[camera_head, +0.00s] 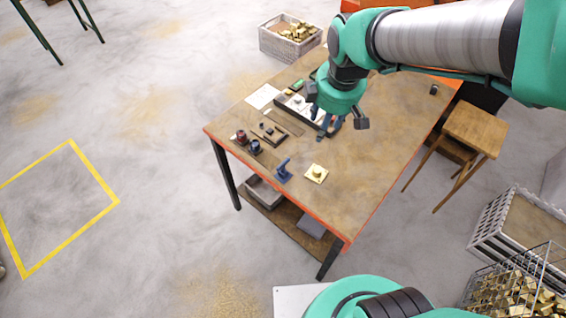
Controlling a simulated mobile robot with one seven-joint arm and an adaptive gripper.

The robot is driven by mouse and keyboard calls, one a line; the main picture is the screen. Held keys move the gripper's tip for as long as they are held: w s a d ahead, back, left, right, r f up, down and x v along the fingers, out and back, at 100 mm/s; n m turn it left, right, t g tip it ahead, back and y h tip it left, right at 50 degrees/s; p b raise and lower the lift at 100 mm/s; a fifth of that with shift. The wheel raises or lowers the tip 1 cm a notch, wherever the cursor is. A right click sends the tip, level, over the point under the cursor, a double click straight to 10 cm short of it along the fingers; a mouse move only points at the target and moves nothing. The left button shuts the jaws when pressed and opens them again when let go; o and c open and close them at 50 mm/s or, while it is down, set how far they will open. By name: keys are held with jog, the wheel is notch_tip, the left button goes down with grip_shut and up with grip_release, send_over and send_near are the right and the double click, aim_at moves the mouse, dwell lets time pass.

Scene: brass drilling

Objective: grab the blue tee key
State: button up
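A small dark blue piece (284,172) stands near the front left edge of the table; it is the clearest match for the blue tee key, though its exact shape is too small to tell. My gripper (330,128) hangs over the middle of the table, up and to the right of the blue piece in the picture and apart from it. Its bluish fingers point down toward the tabletop. They are too small and too much overlapped by the wrist to show whether they are open or shut. I see nothing clearly held.
Beside the blue piece are a yellowish plate with a brass part (317,173), dark round pieces (254,147) and a dark tray (290,112). A white sheet (263,96) lies farther back. The table's right side (385,130) is mostly clear. A wooden stool (474,129) stands at right.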

jog(key=w+a+f+n+g+p, duration=0.1)
jog(key=w+a+f+n+p, duration=0.1)
jog(key=w+a+f+n, duration=0.4)
jog(key=n+g+p, duration=0.2)
jog(key=n, duration=0.6)
send_over(282, 164)
notch_tip(282, 164, down, 12)
jog(key=shift+w+d, duration=0.1)
jog(key=shift+w, duration=0.35)
jog(key=shift+f, duration=0.15)
jog(key=shift+f, duration=4.2)
jog(key=shift+f, duration=2.6)
